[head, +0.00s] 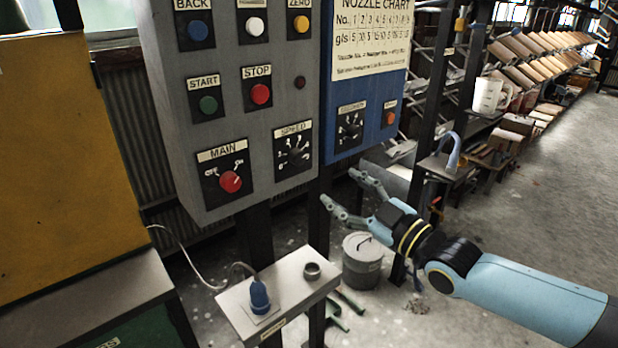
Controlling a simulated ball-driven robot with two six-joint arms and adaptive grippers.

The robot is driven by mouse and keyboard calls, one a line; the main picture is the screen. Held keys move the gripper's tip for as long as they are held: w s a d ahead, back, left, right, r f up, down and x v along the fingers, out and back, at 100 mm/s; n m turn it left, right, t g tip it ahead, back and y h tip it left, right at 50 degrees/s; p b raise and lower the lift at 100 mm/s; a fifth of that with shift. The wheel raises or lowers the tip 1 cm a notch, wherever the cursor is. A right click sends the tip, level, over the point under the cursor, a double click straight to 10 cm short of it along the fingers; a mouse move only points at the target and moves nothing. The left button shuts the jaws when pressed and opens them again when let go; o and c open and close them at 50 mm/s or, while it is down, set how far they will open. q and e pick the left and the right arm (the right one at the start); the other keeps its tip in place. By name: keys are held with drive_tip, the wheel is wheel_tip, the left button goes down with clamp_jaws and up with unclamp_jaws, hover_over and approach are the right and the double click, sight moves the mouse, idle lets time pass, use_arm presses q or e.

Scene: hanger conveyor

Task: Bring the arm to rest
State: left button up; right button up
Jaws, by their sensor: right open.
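My right gripper (357,196) comes in from the right on a light blue arm. Its two grey-green fingers are spread apart, with nothing between them. It is in front of the lower part of the control panels, to the right of the grey control box (232,95) and below the blue panel (362,112). It looks clear of both. My left gripper and arm are not in view.
A small shelf (290,292) bears a blue plug (259,295) and a metal ring (312,270). A lidded grey bucket (362,262) stands on the floor behind. A white jug (487,95) is on the rack at right. The floor (545,220) at right is open.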

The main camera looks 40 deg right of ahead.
drive_tip(key=s+f+m+g+h+b, duration=0.1)
drive_tip(key=s+f+g+b, duration=0.3)
drive_tip(key=f, duration=0.9)
drive_tip(key=s+a+f+m+g+h+b, duration=0.15)
drive_tip(key=s+f, duration=0.45)
drive_tip(key=f, duration=0.8)
drive_tip(key=s+f+m+g+b, duration=0.2)
drive_tip(key=s+f+g+b, duration=0.15)
drive_tip(key=f, duration=0.95)
drive_tip(key=s+a+f+m+g+b, duration=0.1)
drive_tip(key=s+f+g, duration=0.2)
drive_tip(key=s+f, duration=0.3)
drive_tip(key=s+a+f+g+b, duration=0.1)
drive_tip(key=s+f, duration=0.5)
drive_tip(key=s, duration=0.8)
drive_tip(key=s+a+f+m+g, duration=0.1)
drive_tip(key=s+f+g, duration=0.4)
drive_tip(key=s, duration=0.5)
drive_tip(key=shift+a+f+m+b, duration=0.4)
drive_tip(key=shift+a+f, duration=0.1)
drive_tip(key=shift+a, duration=0.3)
